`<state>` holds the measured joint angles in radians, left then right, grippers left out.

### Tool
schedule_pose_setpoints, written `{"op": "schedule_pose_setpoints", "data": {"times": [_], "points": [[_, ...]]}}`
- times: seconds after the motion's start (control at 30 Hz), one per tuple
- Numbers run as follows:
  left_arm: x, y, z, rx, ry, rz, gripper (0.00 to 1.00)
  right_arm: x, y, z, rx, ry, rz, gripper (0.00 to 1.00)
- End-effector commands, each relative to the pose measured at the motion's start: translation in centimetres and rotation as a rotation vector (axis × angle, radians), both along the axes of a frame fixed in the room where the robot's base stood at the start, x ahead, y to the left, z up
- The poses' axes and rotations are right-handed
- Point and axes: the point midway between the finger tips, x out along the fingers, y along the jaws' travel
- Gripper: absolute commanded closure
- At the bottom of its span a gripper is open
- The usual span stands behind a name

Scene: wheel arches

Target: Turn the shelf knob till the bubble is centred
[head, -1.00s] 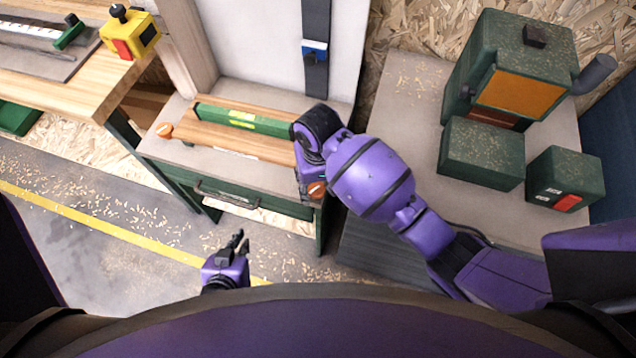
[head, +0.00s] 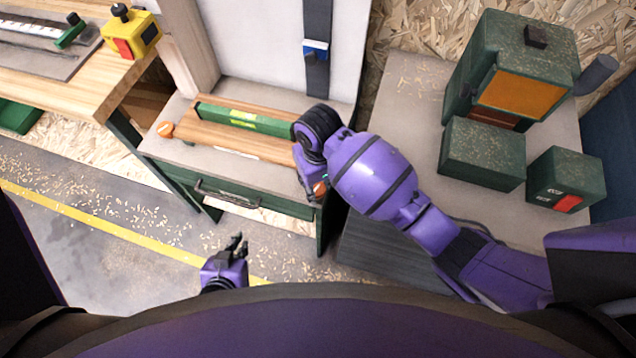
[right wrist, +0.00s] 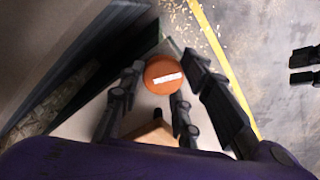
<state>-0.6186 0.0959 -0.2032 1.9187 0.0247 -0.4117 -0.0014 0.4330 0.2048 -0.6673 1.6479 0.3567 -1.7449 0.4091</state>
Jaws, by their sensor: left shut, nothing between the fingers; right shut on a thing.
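The wooden shelf (head: 270,150) has a green spirit level (head: 225,117) lying along it. The level's vial window (head: 243,119) is yellow-green; its bubble is too small to make out. One orange knob (head: 165,129) is at the shelf's left end. Another orange knob (head: 320,188) is at the right end, partly covered by my right gripper (head: 309,182). In the right wrist view this orange knob (right wrist: 164,76), with a white mark on its face, sits between my right gripper's fingers, which are shut on it. My left gripper (head: 238,243) is shut and empty, in front of the bench.
A bench (head: 152,149) with a drawer handle (head: 225,197) stands under the shelf. A workbench at left holds a yellow block with a red face (head: 130,35). Green machine boxes (head: 483,155) stand on the right table. The floor in front is clear apart from shavings.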

Motion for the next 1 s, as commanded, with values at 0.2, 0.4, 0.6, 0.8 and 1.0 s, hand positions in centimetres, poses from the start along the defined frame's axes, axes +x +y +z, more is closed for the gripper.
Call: {"op": "schedule_pose_setpoints", "data": {"times": [0.2,0.4,0.6,0.8,1.0], "points": [[0.03,-0.02,0.04,0.000,-0.001,0.000,1.00,0.49,-0.30,0.13,-0.009,-0.007,0.193,0.95],[0.04,-0.03,0.04,-0.001,-0.001,-0.001,1.00,0.64,-0.24,0.15,-0.009,-0.010,0.384,0.95],[0.05,-0.05,0.05,-0.001,-0.001,-0.001,1.00,0.76,-0.13,0.19,-0.009,-0.010,0.574,0.95],[0.06,-0.07,0.06,-0.001,-0.002,-0.001,1.00,0.84,-0.03,0.21,-0.011,-0.010,0.763,0.95],[0.07,-0.08,0.07,-0.001,-0.002,-0.001,1.00,0.89,0.10,0.25,-0.011,-0.012,0.934,0.95]]}}
